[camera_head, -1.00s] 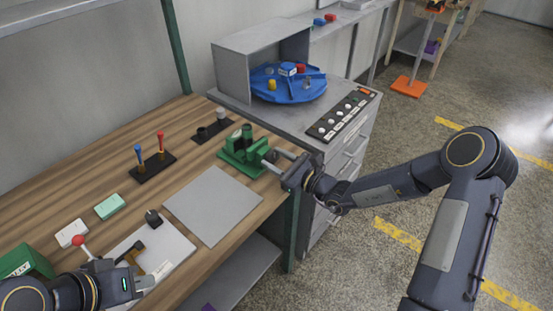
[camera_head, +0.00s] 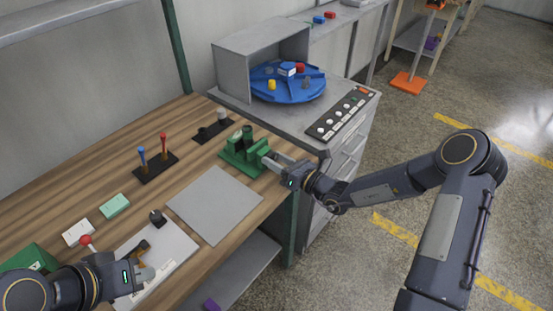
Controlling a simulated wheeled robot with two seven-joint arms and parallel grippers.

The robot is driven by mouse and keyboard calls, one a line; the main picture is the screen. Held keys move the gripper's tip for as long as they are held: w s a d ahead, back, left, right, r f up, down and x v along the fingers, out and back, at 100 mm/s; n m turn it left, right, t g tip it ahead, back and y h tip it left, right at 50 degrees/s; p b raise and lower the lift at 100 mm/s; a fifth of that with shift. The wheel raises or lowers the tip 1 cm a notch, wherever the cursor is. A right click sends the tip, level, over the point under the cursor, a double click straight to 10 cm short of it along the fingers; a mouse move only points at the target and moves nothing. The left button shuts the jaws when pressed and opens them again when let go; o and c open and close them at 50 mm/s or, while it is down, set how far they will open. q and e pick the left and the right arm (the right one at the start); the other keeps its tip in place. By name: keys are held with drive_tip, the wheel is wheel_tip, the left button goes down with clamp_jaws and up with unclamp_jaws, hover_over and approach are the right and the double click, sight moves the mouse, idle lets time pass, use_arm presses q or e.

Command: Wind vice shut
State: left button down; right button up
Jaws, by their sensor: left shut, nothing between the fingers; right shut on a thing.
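The green vice (camera_head: 243,150) stands near the right edge of the wooden bench, with a dark cylinder between its jaws. My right gripper (camera_head: 270,161) reaches in from the right and is shut at the vice's near right side, where its handle would be. The fingers and my wrist hide the handle, so its angle cannot be told. My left gripper (camera_head: 148,273) is shut and empty above the white board at the lower left, away from the vice.
A grey mat (camera_head: 214,203) lies in front of the vice. A blue turntable (camera_head: 288,84) and a button panel (camera_head: 342,115) sit on the grey cabinet. A red-knobbed lever (camera_head: 86,240) is near my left arm.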

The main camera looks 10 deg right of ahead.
idle(0.3)
drive_tip(key=o, duration=1)
drive_tip(key=shift+d, duration=0.1)
drive_tip(key=v, duration=0.7)
drive_tip(key=shift+s+d+b, duration=0.25)
drive_tip(key=shift+s+b, duration=0.05)
drive_tip(key=shift+b, duration=0.1)
